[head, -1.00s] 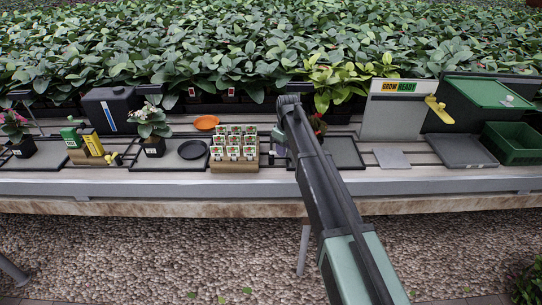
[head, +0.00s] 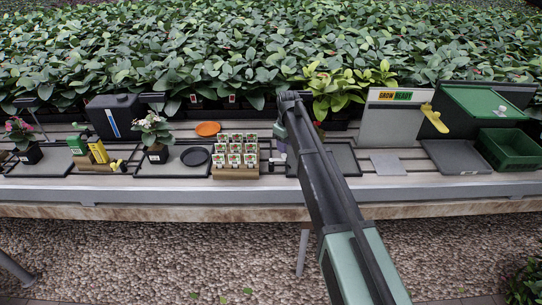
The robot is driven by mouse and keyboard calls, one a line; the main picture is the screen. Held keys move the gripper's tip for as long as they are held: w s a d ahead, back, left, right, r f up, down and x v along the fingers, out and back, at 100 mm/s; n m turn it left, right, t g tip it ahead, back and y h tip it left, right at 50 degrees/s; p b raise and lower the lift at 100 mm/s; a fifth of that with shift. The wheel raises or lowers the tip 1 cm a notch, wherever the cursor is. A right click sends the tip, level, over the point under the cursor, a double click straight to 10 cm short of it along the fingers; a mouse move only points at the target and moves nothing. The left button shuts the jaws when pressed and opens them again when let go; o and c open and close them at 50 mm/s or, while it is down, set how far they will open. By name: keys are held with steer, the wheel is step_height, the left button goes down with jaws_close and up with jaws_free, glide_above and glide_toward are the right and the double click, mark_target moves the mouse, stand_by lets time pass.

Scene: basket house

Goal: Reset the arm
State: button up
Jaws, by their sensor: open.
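My arm (head: 330,185) rises from the bottom right of the head view to a dark bent joint (head: 290,98) over the middle of the bench. Its lower part is dark, pale green and grey. The arm beyond that joint is mostly hidden behind the nearer link. I cannot make out my gripper or its fingertips, and no held thing shows.
Left of the arm stand a seed-packet rack (head: 236,172), a black saucer (head: 195,156), an orange dish (head: 207,129) and a potted plant (head: 152,130). To the right are a grey sign panel (head: 388,125) and a green crate (head: 512,150). The gravel floor in front is open.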

step_height(320, 180, up, 2)
steer(key=shift+r+p, duration=0.1)
steer(key=shift+p, duration=0.3)
steer(key=shift+f, duration=0.2)
